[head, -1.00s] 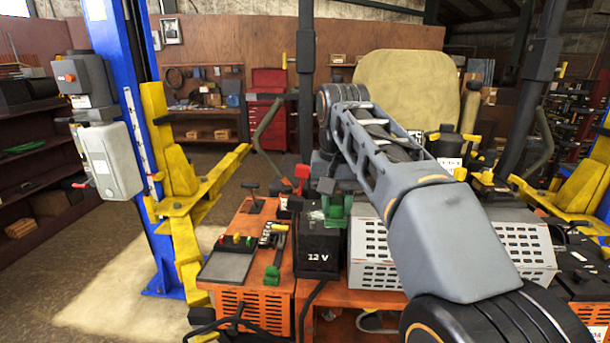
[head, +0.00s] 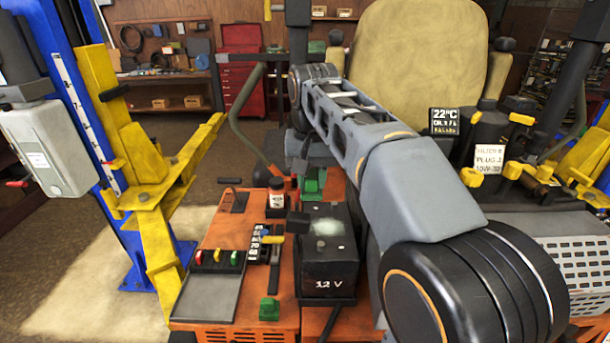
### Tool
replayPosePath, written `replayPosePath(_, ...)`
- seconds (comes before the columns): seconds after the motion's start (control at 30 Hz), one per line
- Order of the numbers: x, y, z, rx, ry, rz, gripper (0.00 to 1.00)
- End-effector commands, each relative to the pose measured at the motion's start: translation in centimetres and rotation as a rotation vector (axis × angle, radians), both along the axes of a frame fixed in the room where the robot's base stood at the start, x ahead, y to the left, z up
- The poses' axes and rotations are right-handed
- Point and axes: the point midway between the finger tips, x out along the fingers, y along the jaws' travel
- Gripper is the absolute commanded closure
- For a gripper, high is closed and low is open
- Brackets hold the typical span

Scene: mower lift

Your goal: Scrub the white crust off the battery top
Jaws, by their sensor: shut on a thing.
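The black battery (head: 329,283) marked 12 V stands upright on the orange bench. A pale white crust (head: 326,227) shows as a patch on the middle of its top. My gripper (head: 304,170) is a small dark shape under the far end of my arm, partly hidden by the arm. It appears shut on a green thing (head: 312,184), which shows just beyond the back edge of the battery in the picture. Its lower end and its height over the battery are unclear. A dark block (head: 298,222) is at the battery's left top edge.
Left of the battery are a grey tray (head: 208,298), a small bottle (head: 277,199), a yellow handle (head: 272,239) and a green block (head: 270,308). A blue lift post (head: 88,110) with yellow arms stands further left. A white perforated box (head: 570,265) is at right.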

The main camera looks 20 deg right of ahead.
Motion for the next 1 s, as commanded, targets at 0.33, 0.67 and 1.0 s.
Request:
replayPosePath(0.33, -0.1, 0.0, -2.7, 0.0, -0.001, 0.002, 0.9)
replayPosePath(0.67, -0.2, 0.0, -5.3, 0.0, 0.0, 0.002, 0.9)
replayPosePath(1.0, -0.2, 0.0, -8.1, 0.0, -0.001, 0.002, 0.9)
